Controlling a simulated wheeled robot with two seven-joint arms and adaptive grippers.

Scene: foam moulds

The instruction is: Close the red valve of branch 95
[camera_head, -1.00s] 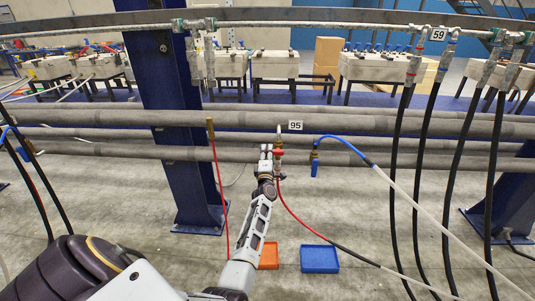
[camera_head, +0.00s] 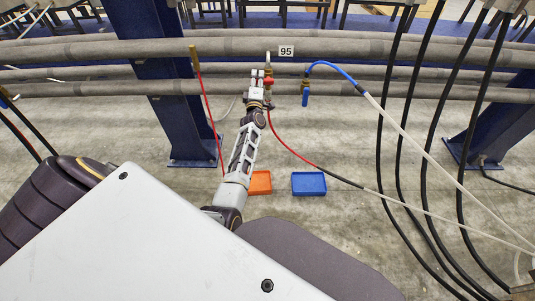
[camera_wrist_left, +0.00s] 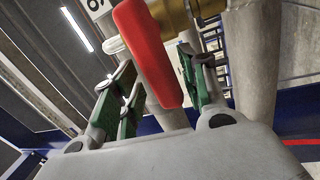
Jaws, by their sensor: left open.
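The red valve handle (camera_head: 269,82) sits on a brass fitting by the pipes, just below the white label 95 (camera_head: 286,51). My left gripper (camera_head: 259,76) is up at this valve. In the left wrist view the red handle (camera_wrist_left: 148,50) is large and lies between the two green-padded fingers of my left gripper (camera_wrist_left: 158,64). The fingers stand apart, with visible space beside the handle; I cannot tell whether either touches it. The brass fitting (camera_wrist_left: 174,16) shows behind the handle. My right gripper is not in view.
A blue valve (camera_head: 306,92) with a blue hose hangs to the right. A red hose (camera_head: 286,143) droops below the red valve. Long grey pipes (camera_head: 400,89) run across. Orange (camera_head: 260,183) and blue (camera_head: 309,184) trays lie on the floor. Black hoses (camera_head: 425,150) hang at right.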

